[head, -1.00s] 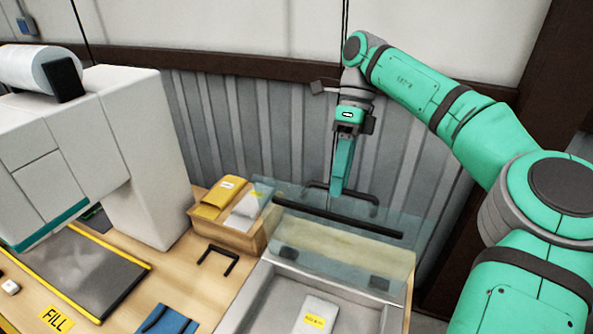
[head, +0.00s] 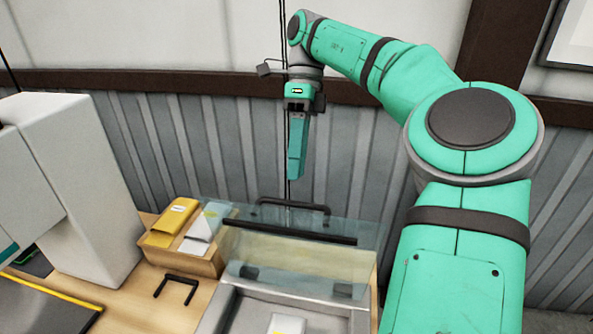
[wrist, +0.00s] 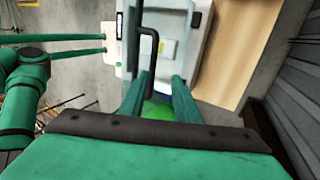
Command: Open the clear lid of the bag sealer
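The bag sealer (head: 232,304) is a grey tray at the bottom of the head view. Its clear lid (head: 310,262) stands raised, leaning back from two dark hinge blocks at the tray's rear. A black bar crosses the lid, and a black handle (head: 292,204) sits at its upper edge. A white packet (head: 286,325) lies in the tray. My gripper (head: 294,176) points down just above the handle, apart from it.
A wooden box (head: 190,255) with yellow and white packets stands left of the sealer. A loose black bracket (head: 177,284) lies in front of it on the wooden table. A large white machine (head: 75,190) stands at the left. A corrugated wall (head: 350,165) rises behind.

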